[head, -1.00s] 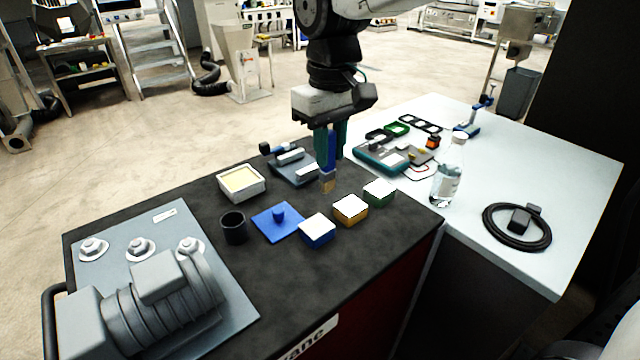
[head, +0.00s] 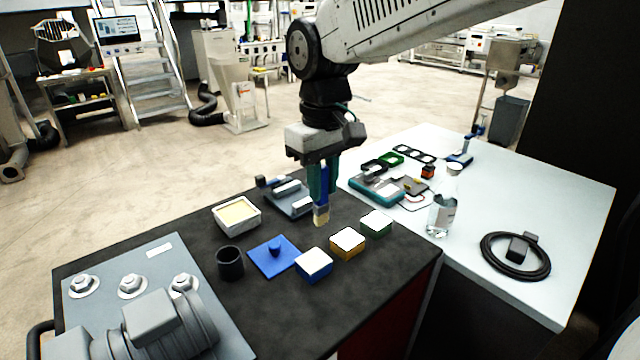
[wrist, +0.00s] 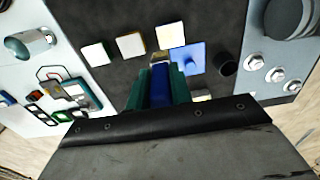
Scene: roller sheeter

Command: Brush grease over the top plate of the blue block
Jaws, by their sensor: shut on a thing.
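The blue block (head: 314,264) sits on the dark bench top, with blue sides and a plain white top plate. It also shows in the wrist view (wrist: 170,35). My gripper (head: 322,178) is shut on a brush with a blue handle (wrist: 160,84) and pale bristles (head: 321,215). The brush points down, above the bench, behind the blue block in the head view. The bristles look apart from the blocks. A square tub (head: 236,215) of pale yellow grease stands left of the brush. My gripper hides part of the tub in the wrist view.
An orange block (head: 347,243) and a green block (head: 376,223) stand right of the blue one. A blue plate with a knob (head: 274,255) and a black cup (head: 230,263) are left. A grey fixture (head: 289,197) lies behind. A bottle (head: 442,205) stands on the white table.

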